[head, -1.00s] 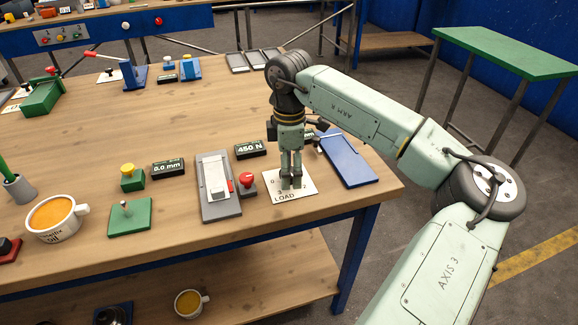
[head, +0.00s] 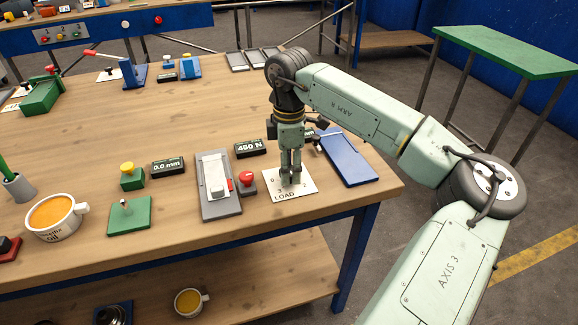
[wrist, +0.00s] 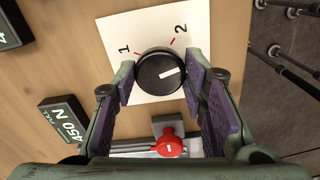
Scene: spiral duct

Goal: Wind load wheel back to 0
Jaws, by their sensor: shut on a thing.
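The load wheel (wrist: 158,72) is a round black knob with a white pointer line. It sits on a white dial plate (wrist: 112,32), which shows in the head view (head: 306,184) with the word LOAD. In the wrist view the line points right and slightly up, below the mark 2; the mark 1 is at upper left. My gripper (head: 291,183) points down over the plate, its two fingers on either side of the wheel and shut on it. In the head view the fingers mostly hide the wheel. A display (head: 250,148) reads 450 N.
A red knob or button (head: 246,179) and a grey fixture (head: 219,205) stand left of the plate. A blue tray (head: 350,162) lies to the right, near the table edge. A 0.0 mm display (head: 168,167) and a mug (head: 55,218) stand farther left.

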